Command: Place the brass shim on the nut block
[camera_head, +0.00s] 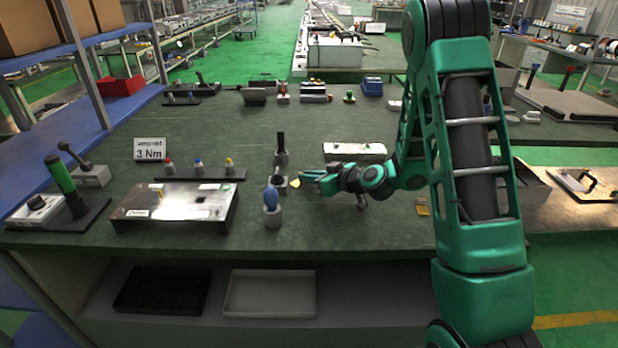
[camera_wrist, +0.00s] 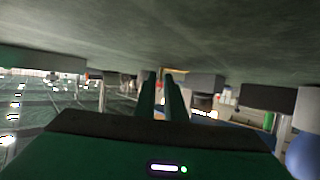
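A small yellow brass shim (camera_head: 295,183) shows at the tips of my gripper (camera_head: 306,178) in the head view. In the wrist view, the gripper (camera_wrist: 161,76) has its two green fingers close together, with the yellow shim (camera_wrist: 177,71) at their tips. The fingers look shut on it, though the grip itself is small and dim. A small grey block with a dark top (camera_head: 279,180), which may be the nut block, stands just left of the shim. I cannot tell whether the shim touches it.
A blue-topped post (camera_head: 271,206) stands just in front, and a black-handled post (camera_head: 281,148) behind. A long silver block (camera_head: 355,151) lies behind my gripper. A flat metal plate (camera_head: 175,205) is at left. A yellow-edged piece (camera_head: 423,208) lies at right.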

